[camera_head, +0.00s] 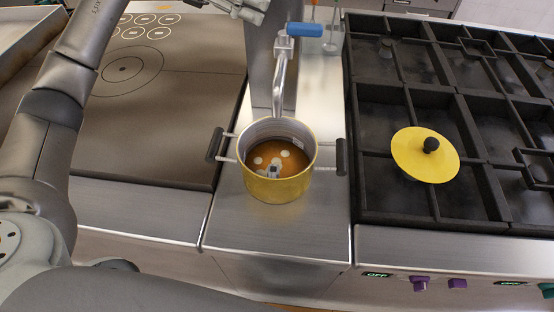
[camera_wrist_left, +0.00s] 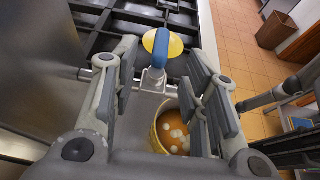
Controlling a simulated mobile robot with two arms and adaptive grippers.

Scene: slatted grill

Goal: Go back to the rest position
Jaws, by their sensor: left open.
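My left gripper (camera_head: 246,8) shows only in part at the top edge of the head view, above and behind the faucet. In the left wrist view my left gripper (camera_wrist_left: 163,78) has its fingers spread apart, with nothing held between them. The fingers stand over the blue faucet lever (camera_wrist_left: 168,44) as seen from the wrist; I cannot tell the gap. The same blue lever (camera_head: 307,30) sits on the metal faucet (camera_head: 279,78) in the head view. My right gripper shows in neither view.
A yellow pot (camera_head: 278,188) with brown liquid and white pieces stands below the faucet on the steel counter (camera_head: 275,235). A yellow lid (camera_head: 412,158) with a black knob lies on the black grates (camera_head: 384,203) at right. A flat cooktop (camera_head: 150,130) lies at left.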

